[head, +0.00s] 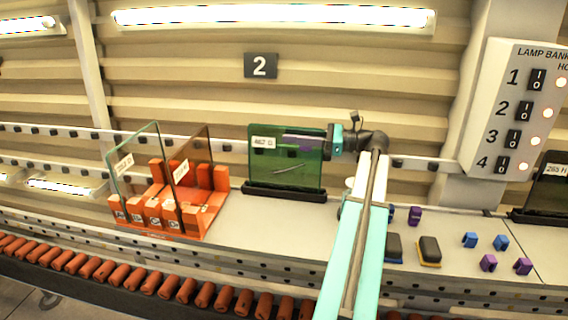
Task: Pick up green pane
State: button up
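The green pane (285,165) stands upright in a dark base (283,192) on the counter, near the middle of the head view. It is see-through and has a white label at its upper left. My gripper (302,143) reaches in from the right at the pane's upper right part. Its end shows as a dim purplish shape overlapping the pane, seemingly through the glass. I cannot tell whether the fingers touch the pane or whether they are open or shut.
An orange rack (200,215) to the left holds a clear pane (136,170) and a brownish pane (193,178). A roller conveyor (150,282) runs along the front. Small blue and purple blocks (488,263) and dark pads (429,250) lie on the right counter. A lamp switch panel (515,110) hangs at right.

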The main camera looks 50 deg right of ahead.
grip_shut()
jog(key=shift+r, duration=0.15)
dwell(1.3)
